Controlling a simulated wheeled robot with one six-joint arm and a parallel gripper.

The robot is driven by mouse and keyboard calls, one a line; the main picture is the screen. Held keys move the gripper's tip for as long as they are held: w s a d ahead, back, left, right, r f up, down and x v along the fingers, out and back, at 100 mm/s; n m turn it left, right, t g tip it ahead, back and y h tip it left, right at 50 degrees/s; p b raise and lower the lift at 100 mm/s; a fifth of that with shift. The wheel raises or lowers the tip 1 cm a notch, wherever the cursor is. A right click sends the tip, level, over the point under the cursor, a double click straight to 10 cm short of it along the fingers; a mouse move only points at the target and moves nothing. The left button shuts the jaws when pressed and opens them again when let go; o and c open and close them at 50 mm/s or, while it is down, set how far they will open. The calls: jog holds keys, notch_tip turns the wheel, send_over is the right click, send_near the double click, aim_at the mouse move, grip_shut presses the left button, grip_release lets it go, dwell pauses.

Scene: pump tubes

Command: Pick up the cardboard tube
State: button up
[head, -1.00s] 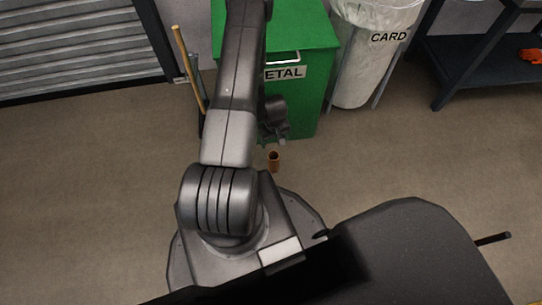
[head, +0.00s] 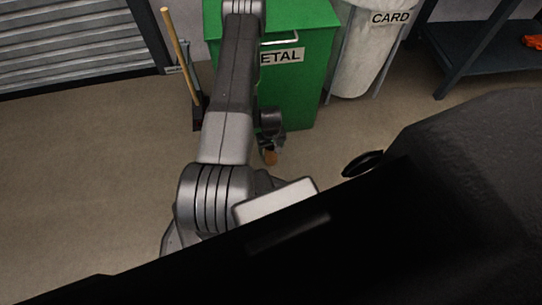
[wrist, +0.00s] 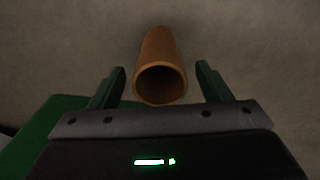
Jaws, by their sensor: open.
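The cardboard tube (wrist: 161,52) is a short brown hollow cylinder. In the wrist view its round open end faces the camera, between and slightly ahead of the two fingers. In the head view the tube (head: 270,158) is a small brown shape on the floor, partly hidden by my gripper (head: 268,148). In the wrist view my gripper (wrist: 161,80) is open, one finger on each side of the tube, with a gap on both sides.
The green metal bin (head: 300,85) stands close behind my gripper. A white card bag (head: 362,55) on a frame and a dark shelf (head: 475,52) stand to the right. A broom (head: 181,60) leans at the left. Floor at the left is clear.

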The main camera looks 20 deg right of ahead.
jog(key=shift+f, duration=0.8)
jog(key=c, duration=1.1)
jog(key=shift+o, duration=0.2)
jog(key=shift+r, duration=0.1)
